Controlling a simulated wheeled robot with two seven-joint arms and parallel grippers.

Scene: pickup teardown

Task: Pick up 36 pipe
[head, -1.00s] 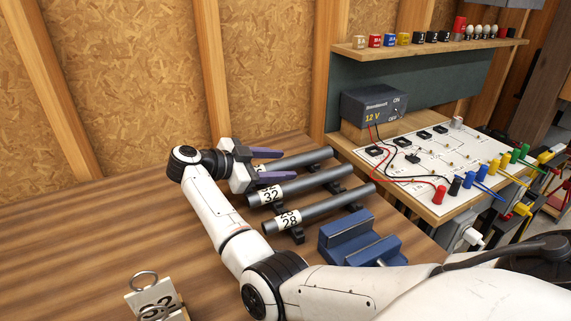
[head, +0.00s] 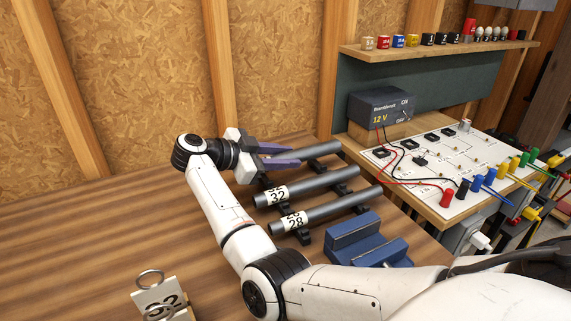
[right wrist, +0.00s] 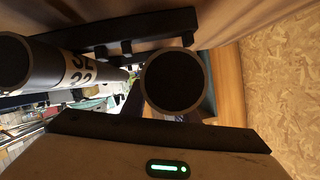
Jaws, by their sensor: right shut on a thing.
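The far dark grey pipe (head: 322,148) lies at the back of a row of three on black supports. Its label is hidden by my gripper in the head view. My right gripper (head: 290,155) has its purple fingers shut on the near end of this pipe. In the right wrist view the round end of the pipe (right wrist: 174,80) faces the camera. The pipe marked 32 (head: 310,186) lies beside it, and also shows at the left of the right wrist view (right wrist: 45,66). The pipe marked 28 (head: 335,210) is nearest. My left gripper is not in view.
A blue vise-like block (head: 362,242) stands near the pipes. A board with wires (head: 450,160) and a 12 V supply (head: 383,106) are at the right. A tag stand with rings (head: 160,298) is at the front left. The wooden bench at left is clear.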

